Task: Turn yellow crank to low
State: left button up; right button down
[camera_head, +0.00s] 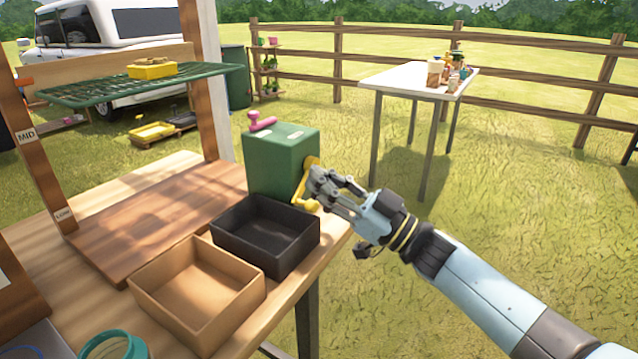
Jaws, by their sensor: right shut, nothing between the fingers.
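The yellow crank (300,195) is on the right side of a green box (273,165) that stands on the wooden table. A pink knob or lever (262,121) sits on top of the box. My right gripper (318,185) is shut and empty right at the crank, its fingers covering part of it; I cannot tell whether they touch. A wooden post at the left carries the labels MID (27,136) and LOW (64,215). A green wire shelf (100,91) is above the MID label. My left gripper is not in view.
A black tray (305,243) and a tan tray (150,300) stand in front of the green box. A yellow container (152,71) sits on the wire shelf. A dark wooden board (120,245) lies beneath the shelf. A white table (400,78) with several items stands farther back.

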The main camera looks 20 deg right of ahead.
jog(key=b+v, duration=0.2)
jog(key=v, duration=0.8)
jog(key=w+d+m+h+p, duration=0.2)
jog(key=w+d+h+p, duration=0.35)
jog(key=h, duration=0.95)
jog(key=s+a+r+n+g+y+p, duration=0.1)
jog(key=s+a+r+g+p, duration=0.25)
jog(key=a+r, duration=0.3)
jog(key=s+a+r+n+g+y+p, duration=0.1)
jog(key=s+a+r+g+y+p, duration=0.15)
jog(key=a+r+p, duration=0.35)
jog(key=b, duration=0.2)
send_near(297, 196)
jog(key=w+a, duration=0.3)
jog(key=shift+w+d+f+h, duration=0.15)
jog(key=shift+d+f+h, duration=0.05)
jog(key=shift+d+f, duration=0.3)
jog(key=shift+w+d+f+h, duration=0.15)
jog(key=shift+d+f, duration=0.2)
jog(key=shift+f, duration=0.25)
